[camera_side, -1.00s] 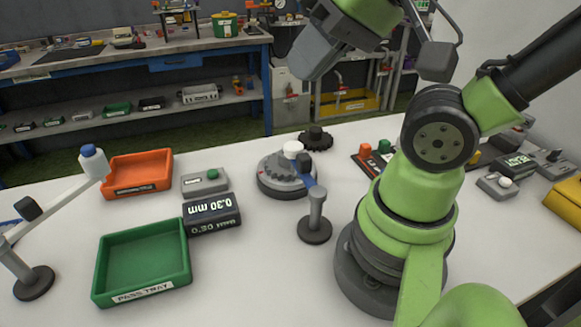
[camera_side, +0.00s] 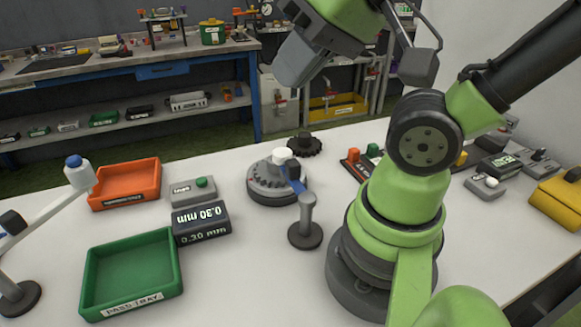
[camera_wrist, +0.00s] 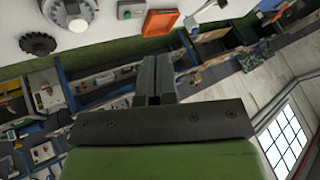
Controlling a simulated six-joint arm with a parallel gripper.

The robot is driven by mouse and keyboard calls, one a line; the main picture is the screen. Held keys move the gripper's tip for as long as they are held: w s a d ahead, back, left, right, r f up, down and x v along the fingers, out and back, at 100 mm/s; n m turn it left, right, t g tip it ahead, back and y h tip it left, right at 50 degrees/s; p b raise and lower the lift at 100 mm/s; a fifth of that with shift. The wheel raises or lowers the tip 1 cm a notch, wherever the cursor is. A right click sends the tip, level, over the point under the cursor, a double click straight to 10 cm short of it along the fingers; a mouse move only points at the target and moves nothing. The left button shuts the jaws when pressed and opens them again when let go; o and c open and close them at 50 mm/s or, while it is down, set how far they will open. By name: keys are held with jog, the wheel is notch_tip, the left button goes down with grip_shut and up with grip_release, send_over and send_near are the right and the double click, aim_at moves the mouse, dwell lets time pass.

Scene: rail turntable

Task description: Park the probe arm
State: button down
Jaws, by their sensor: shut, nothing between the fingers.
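The probe arm (camera_side: 297,185) is a short blue bar with a dark block, on a grey post (camera_side: 305,225). In the side view it reaches from the post over the edge of the round grey turntable (camera_side: 268,190), which has a white knob on top. Whether it touches the turntable I cannot tell. The turntable's edge also shows at the top left of the wrist view (camera_wrist: 72,14). My gripper (camera_wrist: 158,80) is shut and empty in the wrist view. In the side view my wrist is raised high above and behind the turntable, and the fingertips are not clear.
A dark gear (camera_side: 304,145) lies behind the turntable. A 0.30 mm readout (camera_side: 202,222), a box with a green button (camera_side: 194,191), an orange tray (camera_side: 124,185) and a green pass tray (camera_side: 131,273) stand left. A white jointed arm (camera_side: 45,212) stands at far left.

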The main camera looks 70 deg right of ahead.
jog(key=c, duration=1.3)
grip_release()
jog(key=shift+w, duration=0.15)
jog(key=o, duration=0.3)
jog(key=shift+w+d+f+g, duration=0.15)
jog(key=shift+w+d+g, duration=0.15)
jog(key=shift+g, duration=0.1)
jog(key=shift+o, duration=0.4)
jog(key=w+d+f+m+g, duration=0.2)
jog(key=w+d+f+g, duration=0.1)
jog(key=w+d+g, duration=0.1)
jog(key=shift+w+d+f+m+g+h, duration=0.3)
jog(key=shift+d+g+h, duration=0.1)
jog(key=shift+d, duration=0.15)
jog(key=m+g+y, duration=0.2)
jog(key=g, duration=0.3)
send_near(293, 161)
jog(key=shift+s+a+f, duration=0.15)
jog(key=shift+s+f, duration=0.1)
jog(key=shift+f, duration=0.2)
jog(key=x, duration=0.9)
jog(key=shift+a+f, duration=0.1)
jog(key=shift+f, duration=0.1)
grip_shut()
